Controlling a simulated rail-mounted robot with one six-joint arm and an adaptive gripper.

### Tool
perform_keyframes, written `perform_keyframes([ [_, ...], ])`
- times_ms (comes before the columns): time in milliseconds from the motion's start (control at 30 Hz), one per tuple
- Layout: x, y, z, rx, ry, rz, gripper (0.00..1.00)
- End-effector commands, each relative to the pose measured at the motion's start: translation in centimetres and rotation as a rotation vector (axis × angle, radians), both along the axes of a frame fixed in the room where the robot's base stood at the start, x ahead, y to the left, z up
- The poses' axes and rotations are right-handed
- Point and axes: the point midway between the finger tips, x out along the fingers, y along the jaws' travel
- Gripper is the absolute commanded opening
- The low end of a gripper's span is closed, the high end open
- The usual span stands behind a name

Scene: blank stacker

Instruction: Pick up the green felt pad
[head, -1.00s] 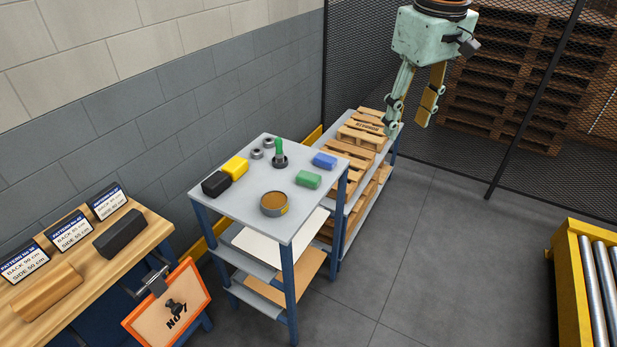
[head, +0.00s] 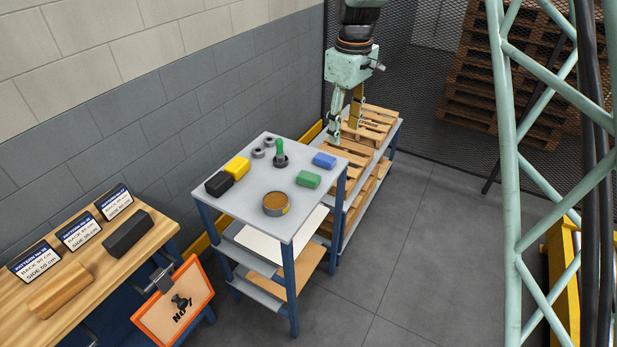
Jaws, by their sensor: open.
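The green felt pad (head: 309,179) is a small green block lying on the grey top of the blue-legged stand (head: 237,206), near its right edge. A blue pad (head: 324,160) lies just behind it. My gripper (head: 343,135) hangs fingers down, open and empty, beyond the stand's back right corner. It is above the shelf with small wooden pallets, apart from the green pad and higher than it.
The stand also holds a yellow block (head: 237,167), a black block (head: 219,184), a round tin (head: 276,203), grey rings (head: 269,142) and a green-handled tool (head: 280,150). A wooden bench (head: 150,240) stands left.

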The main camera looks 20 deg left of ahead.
Motion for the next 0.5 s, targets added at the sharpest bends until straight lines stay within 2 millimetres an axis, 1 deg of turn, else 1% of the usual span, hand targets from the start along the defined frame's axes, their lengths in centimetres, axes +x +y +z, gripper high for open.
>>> perform_keyframes([
  [33, 0.4, 0.9, -0.6, -0.003, 0.005, 0.017, 0.47],
  [100, 0.7, 2.1, -1.6, -0.008, 0.010, 0.044, 0.47],
  [500, 2.5, 8.5, -7.6, -0.025, 0.037, 0.185, 0.47],
])
